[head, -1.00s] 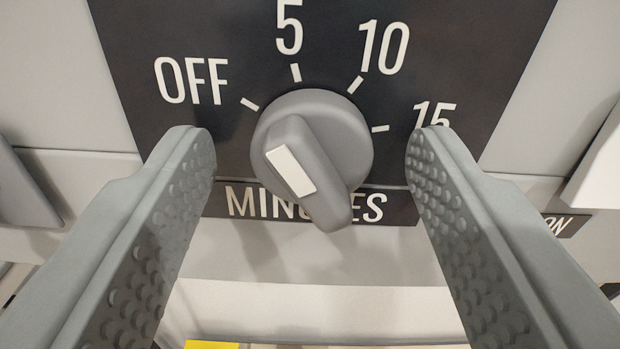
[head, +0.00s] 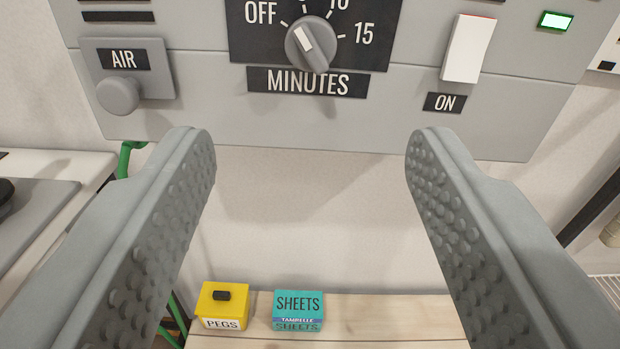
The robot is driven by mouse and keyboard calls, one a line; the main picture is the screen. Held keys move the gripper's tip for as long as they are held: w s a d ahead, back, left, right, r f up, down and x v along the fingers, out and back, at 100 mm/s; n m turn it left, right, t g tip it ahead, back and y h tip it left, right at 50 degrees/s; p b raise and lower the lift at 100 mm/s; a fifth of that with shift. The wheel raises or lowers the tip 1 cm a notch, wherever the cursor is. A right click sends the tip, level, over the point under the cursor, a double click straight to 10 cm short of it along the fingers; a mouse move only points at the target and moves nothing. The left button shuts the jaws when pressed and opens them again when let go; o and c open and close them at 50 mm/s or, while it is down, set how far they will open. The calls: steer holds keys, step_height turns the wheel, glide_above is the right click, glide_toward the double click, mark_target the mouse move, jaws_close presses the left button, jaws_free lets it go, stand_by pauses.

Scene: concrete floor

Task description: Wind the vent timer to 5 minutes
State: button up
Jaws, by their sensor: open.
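The vent timer is a grey round knob (head: 311,46) with a raised grip on a black dial plate (head: 250,45) near the top of the head view. The 5 label is almost cut off by the top edge. My gripper (head: 311,145) is open and empty. Its fingertips are below the knob in the picture, one to each side, apart from it.
Left of the dial is a round AIR knob (head: 118,95). Right of it are a white ON rocker switch (head: 467,48) and a lit green lamp (head: 556,21). Below, a yellow PEGS box (head: 222,305) and a teal SHEETS box (head: 298,308) stand on a wooden surface (head: 400,312).

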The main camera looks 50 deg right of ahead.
steer(key=shift+v, duration=1.75)
steer(key=n, duration=0.2)
glide_toward(311, 49)
steer(key=x, duration=0.9)
steer(key=shift+w+d, duration=0.1)
steer(key=shift+d, duration=0.05)
